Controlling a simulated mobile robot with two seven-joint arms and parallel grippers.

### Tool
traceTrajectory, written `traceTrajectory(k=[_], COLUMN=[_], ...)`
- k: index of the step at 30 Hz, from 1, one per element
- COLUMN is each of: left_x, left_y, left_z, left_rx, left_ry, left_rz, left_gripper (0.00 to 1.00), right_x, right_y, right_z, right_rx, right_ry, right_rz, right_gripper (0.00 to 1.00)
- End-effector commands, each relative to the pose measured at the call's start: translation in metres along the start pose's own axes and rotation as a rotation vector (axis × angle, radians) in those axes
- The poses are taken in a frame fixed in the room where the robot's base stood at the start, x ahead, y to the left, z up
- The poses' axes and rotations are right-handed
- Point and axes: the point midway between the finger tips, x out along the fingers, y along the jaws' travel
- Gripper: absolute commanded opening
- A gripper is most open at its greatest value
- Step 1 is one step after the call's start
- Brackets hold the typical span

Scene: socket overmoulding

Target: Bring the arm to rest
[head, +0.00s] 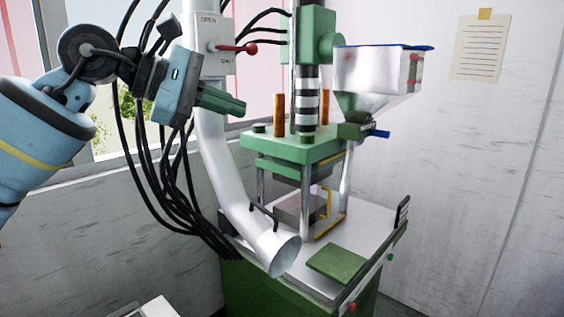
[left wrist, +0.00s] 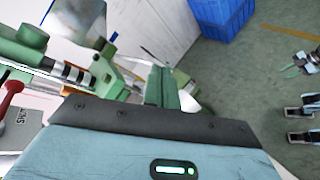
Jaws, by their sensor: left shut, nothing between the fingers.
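My left gripper (head: 240,107) is at the end of the blue arm coming in from the left in the head view. Its green fingers are together with nothing between them. They point right, in front of the white pipe and below the box with the red-knobbed lever (head: 236,48). The fingers look apart from the pipe and the lever, though the depth gap is hard to judge. The fingers also show in the left wrist view (left wrist: 162,88), above the blue gripper body.
The green press (head: 290,146) with its hopper (head: 372,72) stands to the right of the gripper. The white pipe (head: 213,150) ends in an open mouth over the press table (head: 330,285). Black cables hang near my left wrist. A blue crate (left wrist: 215,18) stands on the floor.

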Motion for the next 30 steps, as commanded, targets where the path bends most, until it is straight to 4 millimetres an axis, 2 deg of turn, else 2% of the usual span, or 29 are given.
traceTrajectory(k=[1, 3, 6, 12, 20, 26, 30], left_x=[0.019, 0.037, 0.059, 0.089, 0.108, 0.116, 0.119], left_y=[-0.015, -0.032, -0.054, -0.095, -0.144, -0.191, -0.235], left_z=[-0.006, -0.011, -0.017, -0.035, -0.079, -0.131, -0.174], left_rx=[-0.082, -0.199, -0.379, -0.777, -1.349, -1.819, -2.155], left_ry=[-0.074, -0.175, -0.314, -0.570, -0.857, -1.045, -1.160], left_rz=[-0.019, -0.034, -0.049, -0.067, -0.049, 0.008, 0.078], left_gripper=[0.00, 0.00, 0.00, 0.00, 0.00, 0.00, 0.00], right_x=[-0.001, -0.001, -0.001, -0.001, -0.001, -0.001, -0.001], right_y=[0.000, -0.001, -0.001, -0.001, -0.001, -0.002, -0.002], right_z=[0.002, 0.003, 0.002, 0.002, 0.002, 0.002, 0.003], right_rx=[0.000, 0.001, 0.001, 0.001, 0.001, 0.001, 0.001], right_ry=[-0.003, -0.005, -0.005, -0.005, -0.005, -0.005, -0.005], right_rz=[-0.001, -0.001, -0.001, -0.002, -0.003, -0.003, -0.003], right_gripper=[0.32, 0.32, 0.32, 0.32, 0.32, 0.32, 0.32])
